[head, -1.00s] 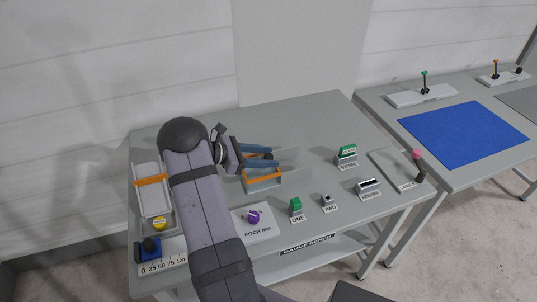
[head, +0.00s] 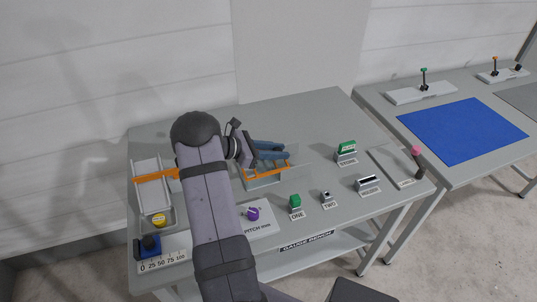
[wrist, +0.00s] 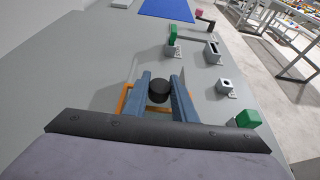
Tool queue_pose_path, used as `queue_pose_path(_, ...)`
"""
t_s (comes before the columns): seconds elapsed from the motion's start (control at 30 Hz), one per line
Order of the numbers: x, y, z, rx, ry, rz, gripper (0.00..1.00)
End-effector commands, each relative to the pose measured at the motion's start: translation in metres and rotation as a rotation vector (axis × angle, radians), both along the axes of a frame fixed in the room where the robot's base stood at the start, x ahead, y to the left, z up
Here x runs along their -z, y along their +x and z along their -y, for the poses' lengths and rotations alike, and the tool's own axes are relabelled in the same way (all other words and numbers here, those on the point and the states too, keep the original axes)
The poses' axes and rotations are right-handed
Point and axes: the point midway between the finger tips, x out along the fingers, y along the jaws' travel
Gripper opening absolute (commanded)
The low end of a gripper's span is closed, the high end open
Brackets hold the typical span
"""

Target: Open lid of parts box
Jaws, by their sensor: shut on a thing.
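The parts box (head: 266,183) is a pale, see-through box with an orange band (head: 270,172), near the middle of the bench in the head view. Part of it is behind my arm and gripper. My gripper (head: 287,152) reaches over the box from the left, its blue fingers pointing right. In the wrist view the fingers (wrist: 160,85) are shut on a round black knob (wrist: 159,91), with the orange edge (wrist: 126,100) below and beside them. A clear panel shows around the box, but its exact tilt is hard to tell.
A tray (head: 148,204) with an orange bar and a yellow disc (head: 159,221) lies left. A purple knob (head: 252,213), a green block (head: 296,201) and small labelled holders line the front. A blue mat (head: 464,132) lies on the right table. The bench's back is clear.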

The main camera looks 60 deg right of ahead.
Motion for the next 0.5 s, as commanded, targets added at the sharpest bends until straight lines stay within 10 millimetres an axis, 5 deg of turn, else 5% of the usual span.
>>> queue_pose_path(0.23, 0.001, -0.043, 0.042, 0.003, -0.003, 0.0, 0.0)
queue_pose_path(0.5, -0.001, -0.049, 0.049, -0.001, -0.002, -0.001, 0.0)
